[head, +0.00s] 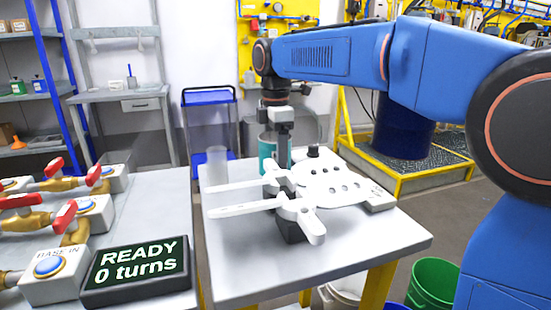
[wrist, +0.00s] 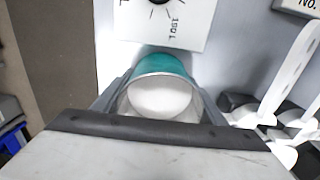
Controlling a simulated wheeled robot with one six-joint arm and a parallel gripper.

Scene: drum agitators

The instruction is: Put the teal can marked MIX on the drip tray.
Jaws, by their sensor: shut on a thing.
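A teal can (head: 267,150) is between the jaws of my gripper (head: 283,140) over the far part of the grey table. In the wrist view the teal can (wrist: 160,68) shows from above, with a pale round top or inside and my fingers (wrist: 160,105) at its sides. My gripper is shut on it. No MIX mark is readable in either view. I cannot tell for sure whether the can's base touches the table. I cannot surely pick out the drip tray in either view.
White paddle-shaped parts, one perforated (head: 335,188), lie on a dark block in the middle of the grey table (head: 330,255). A translucent cylinder (head: 216,168) stands left of the can. A READY display (head: 137,270) is on the left bench.

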